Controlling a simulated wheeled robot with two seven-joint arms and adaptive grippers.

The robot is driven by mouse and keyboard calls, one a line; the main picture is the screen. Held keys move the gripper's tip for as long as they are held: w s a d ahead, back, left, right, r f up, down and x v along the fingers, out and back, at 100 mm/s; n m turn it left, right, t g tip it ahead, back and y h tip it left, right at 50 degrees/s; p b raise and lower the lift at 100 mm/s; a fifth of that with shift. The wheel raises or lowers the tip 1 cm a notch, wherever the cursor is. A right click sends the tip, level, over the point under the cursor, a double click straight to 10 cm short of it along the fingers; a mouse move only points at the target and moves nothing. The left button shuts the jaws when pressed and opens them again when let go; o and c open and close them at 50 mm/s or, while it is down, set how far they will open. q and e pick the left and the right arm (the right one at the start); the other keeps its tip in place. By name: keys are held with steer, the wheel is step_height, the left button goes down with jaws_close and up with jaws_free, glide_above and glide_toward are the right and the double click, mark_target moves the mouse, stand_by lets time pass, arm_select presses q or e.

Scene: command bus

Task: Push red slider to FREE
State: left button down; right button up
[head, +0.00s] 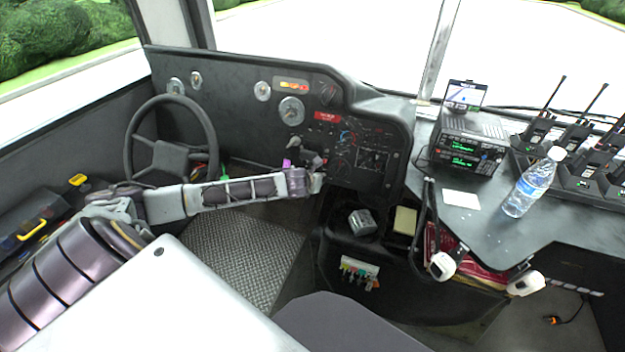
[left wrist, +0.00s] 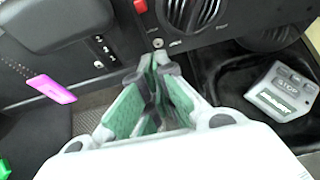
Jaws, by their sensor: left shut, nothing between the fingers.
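A small red part (left wrist: 140,6) shows at the top edge of the left wrist view, on the dark dashboard panel beside a round knob. I cannot tell for sure that it is the red slider, and no FREE mark is readable. My left gripper (left wrist: 155,62) is shut and empty, its green-padded fingers pointing at the panel's lower edge, below the red part and apart from it. In the head view the left gripper (head: 318,180) is in front of the lower dashboard, right of the steering wheel. My right gripper is not in view.
A pink tag (left wrist: 50,88) hangs left of the gripper. A bottle (head: 528,188) and radios (head: 468,145) are on the right counter.

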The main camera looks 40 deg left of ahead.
arm_select(q)
steer(key=shift+p+v, duration=0.55)
steer(key=shift+v, duration=1.8)
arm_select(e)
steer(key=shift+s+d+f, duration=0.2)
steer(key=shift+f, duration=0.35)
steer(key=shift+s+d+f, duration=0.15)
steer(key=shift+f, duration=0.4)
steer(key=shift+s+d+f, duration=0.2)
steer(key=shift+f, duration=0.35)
